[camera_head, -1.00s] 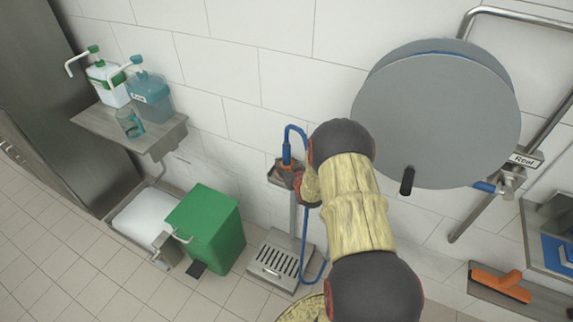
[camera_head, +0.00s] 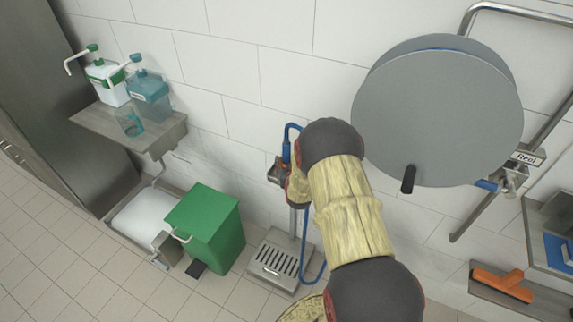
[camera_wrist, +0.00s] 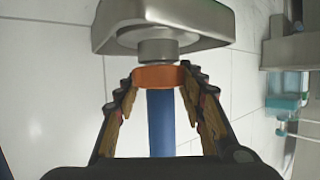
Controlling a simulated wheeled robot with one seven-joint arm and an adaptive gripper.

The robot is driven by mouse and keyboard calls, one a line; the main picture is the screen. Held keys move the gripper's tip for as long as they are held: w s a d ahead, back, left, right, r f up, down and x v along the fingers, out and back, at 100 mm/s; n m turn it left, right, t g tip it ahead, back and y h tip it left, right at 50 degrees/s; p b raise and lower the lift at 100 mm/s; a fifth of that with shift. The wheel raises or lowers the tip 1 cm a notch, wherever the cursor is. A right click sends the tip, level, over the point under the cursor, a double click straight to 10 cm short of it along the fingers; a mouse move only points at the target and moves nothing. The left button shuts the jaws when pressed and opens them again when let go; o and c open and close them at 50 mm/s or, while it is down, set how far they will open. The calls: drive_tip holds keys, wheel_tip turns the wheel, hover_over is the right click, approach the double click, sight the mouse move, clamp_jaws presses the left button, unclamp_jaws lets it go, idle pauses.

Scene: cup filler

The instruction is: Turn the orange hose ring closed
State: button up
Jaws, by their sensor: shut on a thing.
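The orange hose ring (camera_wrist: 160,77) shows in the wrist view, at the end of the blue hose (camera_wrist: 161,122) and just under a metal fitting (camera_wrist: 160,45). My gripper (camera_wrist: 158,80) has its two fingertips on either side of the ring and is shut on it. In the head view my arm covers most of the gripper and the ring.
A drain stand (camera_head: 275,262) is on the floor below the hose. A green bin (camera_head: 208,228) stands to its left. A large grey reel (camera_head: 440,115) is on the wall to the right. A shelf (camera_head: 125,128) with bottles is at upper left.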

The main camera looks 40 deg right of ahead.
drive_tip(key=m+g+h, duration=0.2)
drive_tip(key=m, duration=0.1)
drive_tip(key=shift+w+a+h, duration=0.1)
drive_tip(key=shift+a+h, duration=0.05)
drive_tip(key=shift+h, duration=0.15)
drive_tip(key=shift+o, duration=0.2)
drive_tip(key=m+g+h+p, duration=0.2)
drive_tip(key=m+g, duration=0.1)
drive_tip(key=shift+r, duration=0.1)
drive_tip(key=m+g+h+p, duration=0.1)
drive_tip(key=m+g+p, duration=0.2)
drive_tip(key=g, duration=0.1)
drive_tip(key=shift+m, duration=0.4)
drive_tip(key=m+g+p, duration=0.1)
drive_tip(key=m+g, duration=0.1)
drive_tip(key=g, duration=0.1)
drive_tip(key=shift+m+g+h, duration=0.3)
drive_tip(key=shift+m, duration=0.1)
drive_tip(key=o, duration=1.1)
drive_tip(key=shift+o, duration=0.3)
